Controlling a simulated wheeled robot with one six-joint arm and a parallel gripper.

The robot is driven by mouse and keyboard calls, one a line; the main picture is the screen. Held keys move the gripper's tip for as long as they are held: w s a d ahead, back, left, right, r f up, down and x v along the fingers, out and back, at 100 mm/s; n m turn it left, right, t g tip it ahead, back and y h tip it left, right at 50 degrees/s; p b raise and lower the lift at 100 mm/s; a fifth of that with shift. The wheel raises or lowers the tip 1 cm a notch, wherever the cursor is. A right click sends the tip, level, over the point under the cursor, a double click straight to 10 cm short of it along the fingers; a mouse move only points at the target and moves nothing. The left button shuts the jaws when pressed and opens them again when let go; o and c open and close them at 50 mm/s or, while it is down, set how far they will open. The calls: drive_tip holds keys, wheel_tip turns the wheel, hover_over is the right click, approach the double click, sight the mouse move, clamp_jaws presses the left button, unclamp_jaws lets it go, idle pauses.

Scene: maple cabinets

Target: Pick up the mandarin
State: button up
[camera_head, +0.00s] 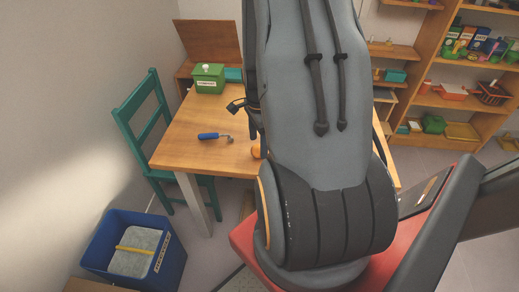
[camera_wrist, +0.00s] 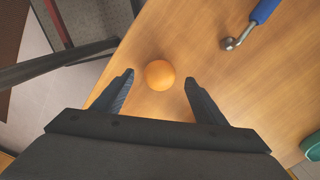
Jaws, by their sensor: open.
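The mandarin (camera_wrist: 159,75) is a small round orange fruit on the wooden table (camera_head: 184,143). In the wrist view it lies just beyond and between my two fingertips, with no finger seen touching it. My gripper (camera_wrist: 159,80) is open and empty, its fingers spread wider than the fruit. In the head view only a sliver of the mandarin (camera_head: 255,152) shows beside my arm, which hides the rest and most of my gripper.
A blue-handled tool (camera_head: 214,136) lies on the table, also seen in the wrist view (camera_wrist: 262,12). A green box (camera_head: 208,78) stands at the back left. A teal chair (camera_head: 143,118) is at the table's left, a blue bin (camera_head: 103,226) on the floor, and shelves (camera_head: 452,95) behind.

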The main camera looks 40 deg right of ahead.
drive_tip(key=shift+f, duration=1.15)
drive_tip(key=c, duration=1.2)
drive_tip(key=shift+r, duration=0.2)
